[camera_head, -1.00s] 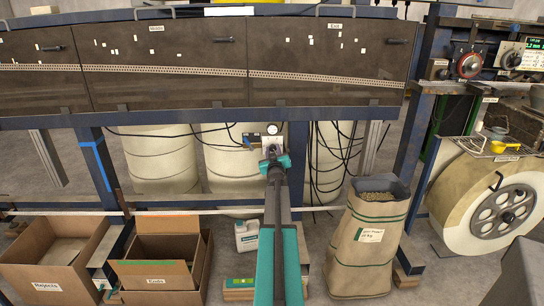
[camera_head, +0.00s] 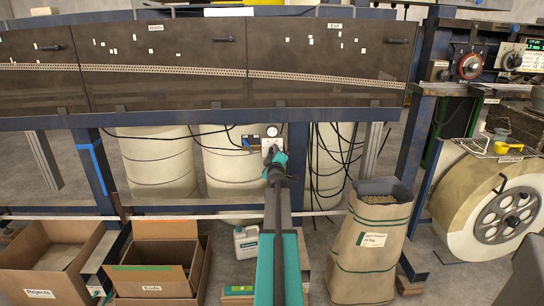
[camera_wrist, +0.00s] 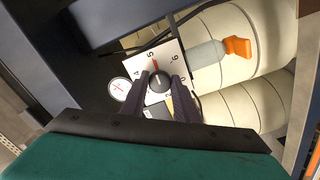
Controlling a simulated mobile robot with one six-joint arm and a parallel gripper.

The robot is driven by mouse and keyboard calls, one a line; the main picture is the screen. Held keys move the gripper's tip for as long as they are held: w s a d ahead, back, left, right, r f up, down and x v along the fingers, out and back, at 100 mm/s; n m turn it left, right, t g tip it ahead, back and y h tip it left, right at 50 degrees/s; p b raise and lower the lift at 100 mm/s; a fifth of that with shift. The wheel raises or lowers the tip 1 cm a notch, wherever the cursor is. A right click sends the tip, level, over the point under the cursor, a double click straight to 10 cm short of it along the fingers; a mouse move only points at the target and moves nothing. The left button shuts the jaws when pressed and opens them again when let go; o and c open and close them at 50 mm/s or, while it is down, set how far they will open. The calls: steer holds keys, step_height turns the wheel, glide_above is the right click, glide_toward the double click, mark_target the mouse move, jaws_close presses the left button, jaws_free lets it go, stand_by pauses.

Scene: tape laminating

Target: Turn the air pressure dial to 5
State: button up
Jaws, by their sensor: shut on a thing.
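The air pressure dial (camera_wrist: 158,82) is a black round knob on a white plate (camera_wrist: 172,55) with numbers around it; 4, 5 and 6 are readable. Its red pointer line points at or very close to the 5. My gripper (camera_wrist: 160,92) has its two dark fingers on either side of the knob, shut on it. In the head view, my gripper (camera_head: 272,153) is at the plate (camera_head: 267,144) below the blue frame beam, and it hides the knob there.
A round gauge (camera_wrist: 119,88) sits beside the plate. An orange-nozzled bottle-like part (camera_wrist: 237,47) is close by in the wrist view. Black cables (camera_head: 325,160) hang to the right. A paper sack (camera_head: 372,245) and cardboard boxes (camera_head: 160,255) stand on the floor.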

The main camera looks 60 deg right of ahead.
steer(key=shift+s+d+r, duration=0.15)
steer(key=shift+s+d, duration=0.05)
steer(key=shift+d, duration=0.05)
steer(key=o, duration=1.1)
steer(key=shift+c, duration=0.2)
steer(key=shift+w+a, duration=0.1)
steer(key=shift+a, duration=0.15)
steer(key=v, duration=1.3)
steer(key=shift+s+a, duration=0.2)
steer(key=shift+s, duration=0.05)
